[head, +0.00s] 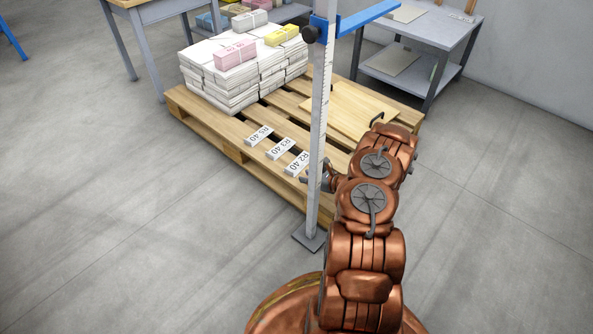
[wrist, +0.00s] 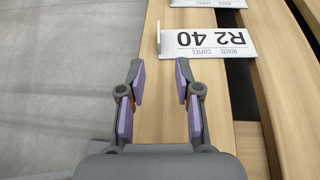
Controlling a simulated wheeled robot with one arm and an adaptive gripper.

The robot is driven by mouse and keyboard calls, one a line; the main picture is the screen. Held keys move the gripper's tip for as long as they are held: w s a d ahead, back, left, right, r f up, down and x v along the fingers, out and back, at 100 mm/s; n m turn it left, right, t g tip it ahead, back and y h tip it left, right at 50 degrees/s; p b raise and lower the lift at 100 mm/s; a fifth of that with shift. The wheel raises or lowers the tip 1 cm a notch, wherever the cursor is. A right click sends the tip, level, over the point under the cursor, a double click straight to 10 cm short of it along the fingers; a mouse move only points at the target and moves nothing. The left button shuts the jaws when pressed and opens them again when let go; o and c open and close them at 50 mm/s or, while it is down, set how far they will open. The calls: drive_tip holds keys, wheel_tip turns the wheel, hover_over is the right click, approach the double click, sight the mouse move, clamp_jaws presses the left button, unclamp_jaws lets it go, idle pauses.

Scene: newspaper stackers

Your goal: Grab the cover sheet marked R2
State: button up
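The white sheet marked R2 40 (head: 297,163) lies on the front edge boards of the wooden pallet (head: 225,137), nearest my gripper in a row of similar sheets. In the wrist view the R2 sheet (wrist: 208,43) appears upside down, with a thin raised edge at its left end. My gripper (wrist: 160,75) is open and empty over a pallet board, short of the sheet and apart from it. In the head view my gripper (head: 316,180) is partly hidden behind the upright post.
Sheets marked R3 40 (head: 280,148) and R5 40 (head: 259,135) lie farther left. A measuring post (head: 320,120) with a blue arm stands close to my gripper. White bundles (head: 225,85) and a wooden board (head: 350,112) are on the pallet. Floor left is clear.

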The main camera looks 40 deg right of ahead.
sight(293, 173)
drive_tip(key=shift+r+b+x, duration=0.2)
drive_tip(key=shift+b+x, duration=1.5)
drive_tip(key=shift+x, duration=2.1)
drive_tip(key=shift+a, duration=0.1)
drive_tip(key=shift+c, duration=0.3)
clamp_jaws()
